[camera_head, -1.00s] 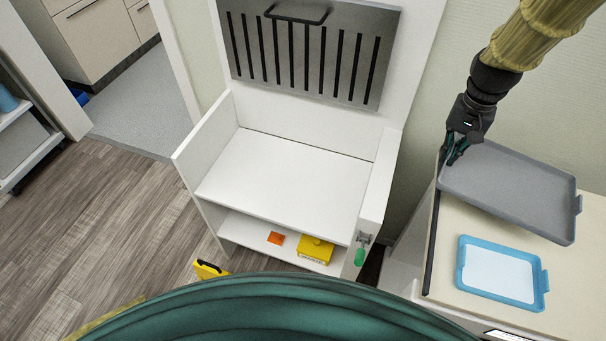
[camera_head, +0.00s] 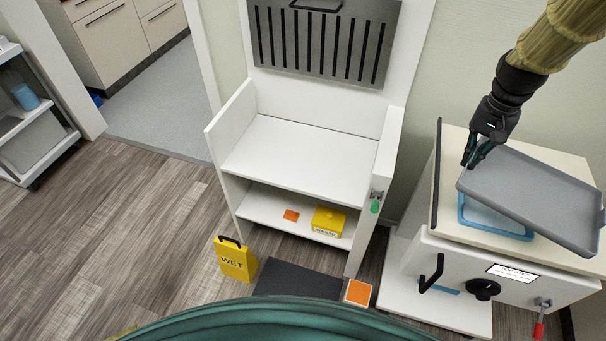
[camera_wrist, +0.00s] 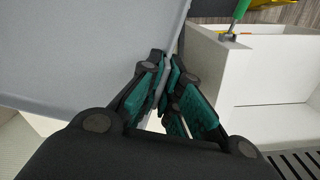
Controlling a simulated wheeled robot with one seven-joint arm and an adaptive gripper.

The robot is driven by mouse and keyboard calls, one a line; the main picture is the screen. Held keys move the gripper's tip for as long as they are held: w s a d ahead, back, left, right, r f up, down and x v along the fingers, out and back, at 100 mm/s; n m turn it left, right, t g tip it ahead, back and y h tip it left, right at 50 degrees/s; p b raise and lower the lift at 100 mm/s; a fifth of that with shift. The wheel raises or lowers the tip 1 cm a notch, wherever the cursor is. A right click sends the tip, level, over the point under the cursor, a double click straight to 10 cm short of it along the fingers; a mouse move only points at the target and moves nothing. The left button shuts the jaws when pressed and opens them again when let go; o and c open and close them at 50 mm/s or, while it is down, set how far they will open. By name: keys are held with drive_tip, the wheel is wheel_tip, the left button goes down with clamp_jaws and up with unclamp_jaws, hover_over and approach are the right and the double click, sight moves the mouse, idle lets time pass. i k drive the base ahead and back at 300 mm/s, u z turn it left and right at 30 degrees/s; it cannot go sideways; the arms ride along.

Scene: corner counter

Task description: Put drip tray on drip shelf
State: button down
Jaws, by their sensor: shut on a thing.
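In the wrist view the fingers (camera_wrist: 168,75) pinch the rim of the grey tray (camera_wrist: 80,45). A white shelf unit (camera_head: 295,158) stands left of the gripper, with a bare upper shelf below a slotted grey panel (camera_head: 325,45); I take it as the drip shelf. The unit also shows at the right of the wrist view (camera_wrist: 265,65).
A blue tray (camera_head: 480,222) lies on the counter (camera_head: 450,150), partly hidden under the grey tray. A yellow wet sign (camera_head: 235,262) and dark mat (camera_head: 297,281) are on the floor.

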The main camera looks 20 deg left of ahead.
sight(302, 155)
drive_tip(key=k, duration=0.3)
drive_tip(key=z, duration=0.65)
drive_tip(key=i, duration=0.8)
drive_tip(key=u, duration=2.3)
drive_tip(key=i, duration=0.5)
